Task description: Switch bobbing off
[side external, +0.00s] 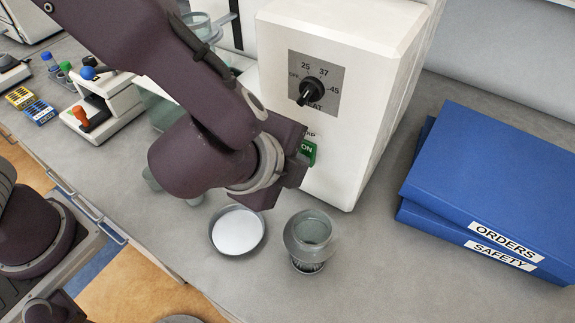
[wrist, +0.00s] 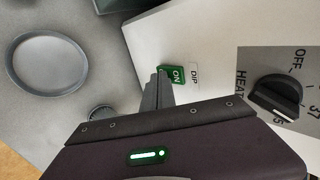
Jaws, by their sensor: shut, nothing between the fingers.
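The white machine (side external: 350,60) has a green switch (side external: 308,152) marked ON low on its front, partly hidden behind my gripper in the side view. In the wrist view the green switch (wrist: 178,76) reads ON, beside a label DIP (wrist: 194,75). My gripper (wrist: 160,76) is shut and empty, its fingertips right at the edge of the switch. I cannot tell whether they touch it. In the side view the fingers are hidden behind the gripper body.
A black HEAT knob (side external: 311,92) sits above the switch, and also shows in the wrist view (wrist: 277,96). A round dish (side external: 237,231) and a glass jar (side external: 312,240) stand in front of the machine. Blue binders (side external: 490,175) lie at right; bare bench lies between.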

